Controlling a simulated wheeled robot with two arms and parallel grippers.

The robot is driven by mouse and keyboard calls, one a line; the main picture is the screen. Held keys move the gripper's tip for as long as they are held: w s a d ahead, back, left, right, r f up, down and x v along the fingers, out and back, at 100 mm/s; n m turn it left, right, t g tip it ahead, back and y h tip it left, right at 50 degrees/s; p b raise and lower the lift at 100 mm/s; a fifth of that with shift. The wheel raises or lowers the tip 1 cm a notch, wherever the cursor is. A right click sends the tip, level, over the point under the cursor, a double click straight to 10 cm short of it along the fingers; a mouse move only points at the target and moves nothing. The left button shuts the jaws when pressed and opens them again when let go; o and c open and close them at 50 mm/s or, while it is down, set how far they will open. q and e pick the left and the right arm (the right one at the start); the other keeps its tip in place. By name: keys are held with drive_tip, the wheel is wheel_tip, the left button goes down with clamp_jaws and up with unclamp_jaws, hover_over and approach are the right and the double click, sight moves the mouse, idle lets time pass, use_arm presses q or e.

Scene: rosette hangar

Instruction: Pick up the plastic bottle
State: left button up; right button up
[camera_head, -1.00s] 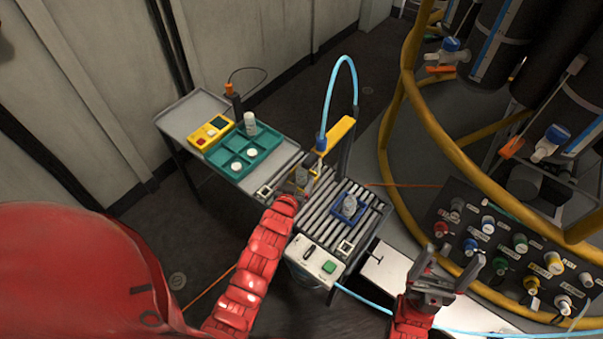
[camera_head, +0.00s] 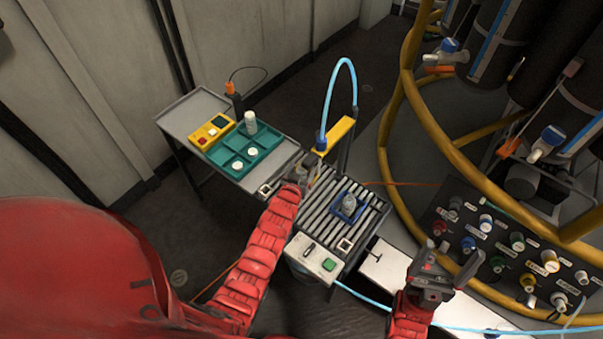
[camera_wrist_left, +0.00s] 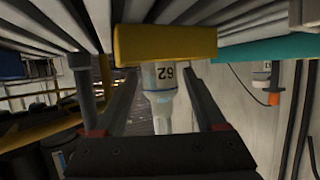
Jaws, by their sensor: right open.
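A pale plastic bottle (camera_wrist_left: 161,84) with a "62" label and a grey-white neck shows in the left wrist view, upside down in that picture. It is between my left gripper's fingers (camera_wrist_left: 160,108), with a gap on each side, so the gripper is open around it. In the head view, my left gripper (camera_head: 303,174) is at the left end of the roller conveyor (camera_head: 326,222) and largely hides this bottle. A second bottle (camera_head: 348,201) stands in a blue square frame on the rollers. My right gripper (camera_head: 446,268) is open and empty, right of the conveyor.
A yellow arm (camera_head: 340,131) with a blue hose rises behind. A connector panel (camera_head: 505,245) and yellow rails stand right.

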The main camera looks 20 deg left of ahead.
use_arm(q)
clamp_jaws()
drive_tip(key=shift+r, duration=0.15)
drive_tip(key=shift+w+r, duration=0.1)
drive_tip(key=shift+r, duration=0.45)
wheel_tip(320, 180, up, 2)
drive_tip(key=shift+r+b, duration=0.15)
drive_tip(key=shift+b, duration=0.45)
drive_tip(key=s+d+b, duration=0.1)
drive_tip(key=s+d, duration=0.1)
drive_tip(key=s, duration=0.2)
drive_tip(key=s+d+b, duration=0.1)
drive_tip(key=s+d, duration=0.1)
drive_tip(key=s, duration=0.2)
drive_tip(key=s+d+r, duration=0.1)
drive_tip(key=s+d, duration=0.2)
drive_tip(key=s, duration=0.2)
drive_tip(key=shift+d+b, duration=0.1)
drive_tip(key=shift+b, duration=0.3)
drive_tip(key=shift+s+d+r+p, duration=0.1)
drive_tip(key=shift+s+r+p, duration=0.1)
drive_tip(key=shift+r+p, duration=0.55)
drive_tip(key=shift+s+d+r+p, duration=0.1)
drive_tip(key=shift+s+r+p, duration=0.2)
drive_tip(key=shift+r, duration=0.75)
drive_tip(key=shift+s+d+r+p, duration=0.1)
drive_tip(key=shift+r+p, duration=0.5)
drive_tip(key=shift+r, duration=0.3)
